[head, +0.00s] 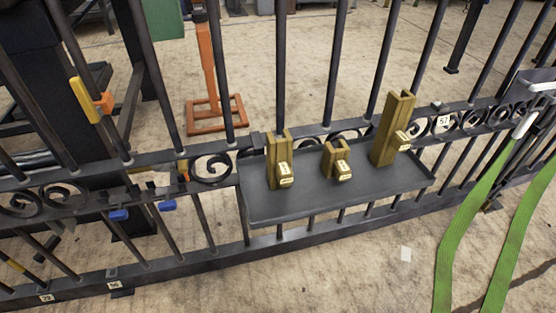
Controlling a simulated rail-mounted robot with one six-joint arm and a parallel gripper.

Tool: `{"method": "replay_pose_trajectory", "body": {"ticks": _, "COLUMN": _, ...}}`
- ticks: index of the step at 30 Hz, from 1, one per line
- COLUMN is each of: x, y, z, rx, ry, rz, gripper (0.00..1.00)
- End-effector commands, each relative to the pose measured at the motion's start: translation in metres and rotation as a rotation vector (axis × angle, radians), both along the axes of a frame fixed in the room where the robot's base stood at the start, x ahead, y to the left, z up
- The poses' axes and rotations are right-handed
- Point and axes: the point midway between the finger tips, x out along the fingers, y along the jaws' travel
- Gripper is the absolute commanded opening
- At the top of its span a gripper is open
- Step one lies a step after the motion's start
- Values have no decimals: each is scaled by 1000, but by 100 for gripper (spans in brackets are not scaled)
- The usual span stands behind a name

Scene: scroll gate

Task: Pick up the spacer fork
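Three brass-coloured, slotted upright pieces that look like spacer forks stand on a dark grey tray (300,207) fixed along the gate. The left fork (274,163) is of medium height, the middle fork (328,157) is the shortest, and the right fork (386,135) is the tallest. Each has a small pale tag at its front, too small to read. Which one the task means cannot be told. My gripper is not in view.
Dark gate bars rise behind the tray, with scrollwork (212,168) on both sides. Green straps (465,225) hang at the right. A yellow-and-orange clamp (86,100) sits at the upper left. An orange stand (207,75) is behind the gate. The tray's front strip is clear.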

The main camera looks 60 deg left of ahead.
Motion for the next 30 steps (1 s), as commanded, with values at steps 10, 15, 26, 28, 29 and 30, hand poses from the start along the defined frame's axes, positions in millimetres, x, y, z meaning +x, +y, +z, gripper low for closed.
{"method": "replay_pose_trajectory", "body": {"ticks": 10, "x": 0, "y": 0, "z": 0, "rx": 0, "ry": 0, "rz": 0, "gripper": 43}}
{"method": "replay_pose_trajectory", "body": {"ticks": 15, "x": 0, "y": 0, "z": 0, "rx": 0, "ry": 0, "rz": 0, "gripper": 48}}
{"method": "replay_pose_trajectory", "body": {"ticks": 26, "x": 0, "y": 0, "z": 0, "rx": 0, "ry": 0, "rz": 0, "gripper": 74}}
{"method": "replay_pose_trajectory", "body": {"ticks": 28, "x": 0, "y": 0, "z": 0, "rx": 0, "ry": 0, "rz": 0, "gripper": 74}}
{"method": "replay_pose_trajectory", "body": {"ticks": 29, "x": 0, "y": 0, "z": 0, "rx": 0, "ry": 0, "rz": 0, "gripper": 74}}
{"method": "replay_pose_trajectory", "body": {"ticks": 30, "x": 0, "y": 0, "z": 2, "rx": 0, "ry": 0, "rz": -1, "gripper": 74}}
